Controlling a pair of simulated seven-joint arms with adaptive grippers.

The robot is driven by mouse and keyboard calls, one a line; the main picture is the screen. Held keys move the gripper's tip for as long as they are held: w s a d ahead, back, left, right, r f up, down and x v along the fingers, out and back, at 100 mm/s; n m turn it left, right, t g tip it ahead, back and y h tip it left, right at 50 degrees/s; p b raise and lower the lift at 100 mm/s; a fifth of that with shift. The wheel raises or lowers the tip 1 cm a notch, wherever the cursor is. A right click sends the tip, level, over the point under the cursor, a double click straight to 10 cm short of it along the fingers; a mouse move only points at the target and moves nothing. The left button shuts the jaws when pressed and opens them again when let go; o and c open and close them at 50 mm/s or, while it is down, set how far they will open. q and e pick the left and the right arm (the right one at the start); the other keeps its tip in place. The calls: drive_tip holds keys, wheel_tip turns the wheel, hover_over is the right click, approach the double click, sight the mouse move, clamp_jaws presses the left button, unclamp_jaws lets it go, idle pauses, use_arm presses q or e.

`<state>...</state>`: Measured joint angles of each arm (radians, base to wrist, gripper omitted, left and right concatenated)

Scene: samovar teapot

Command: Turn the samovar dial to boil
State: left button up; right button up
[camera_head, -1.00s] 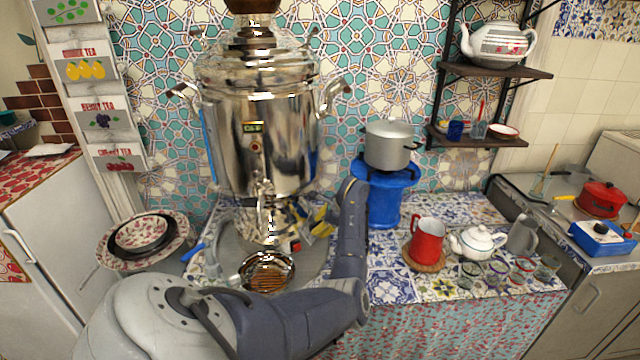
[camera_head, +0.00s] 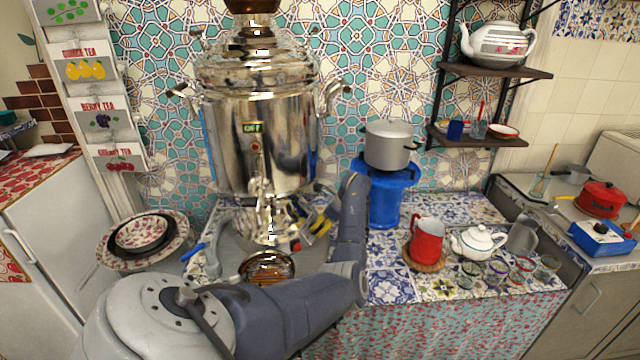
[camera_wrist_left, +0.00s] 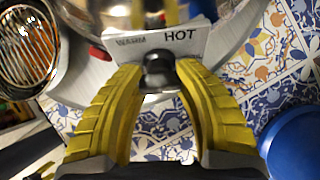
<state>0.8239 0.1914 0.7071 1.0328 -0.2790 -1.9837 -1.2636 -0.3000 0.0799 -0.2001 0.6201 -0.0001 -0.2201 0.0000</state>
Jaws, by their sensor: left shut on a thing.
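My left gripper (camera_head: 318,224) has yellow fingers and is low at the samovar's right side. In the left wrist view, the gripper (camera_wrist_left: 157,75) is shut on the small black dial knob (camera_wrist_left: 157,68), one finger on each side. Behind the knob is a white plate (camera_wrist_left: 195,42) with the words WARM and HOT. The fingers hide part of the plate.
A round grille dish (camera_head: 267,268) sits below the samovar's tap. A blue stand (camera_head: 388,205) with a silver pot (camera_head: 389,146) is close to the right of my left arm. A red jug (camera_head: 427,242) and white teapot (camera_head: 477,242) stand farther right.

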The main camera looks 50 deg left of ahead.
use_arm(q)
drive_tip(key=o, duration=1.3)
drive_tip(key=shift+d+r, duration=0.1)
drive_tip(key=shift+r, duration=0.05)
drive_tip(key=v, duration=1.1)
drive_tip(key=shift+w+d+r, duration=0.1)
drive_tip(key=shift+r, duration=0.25)
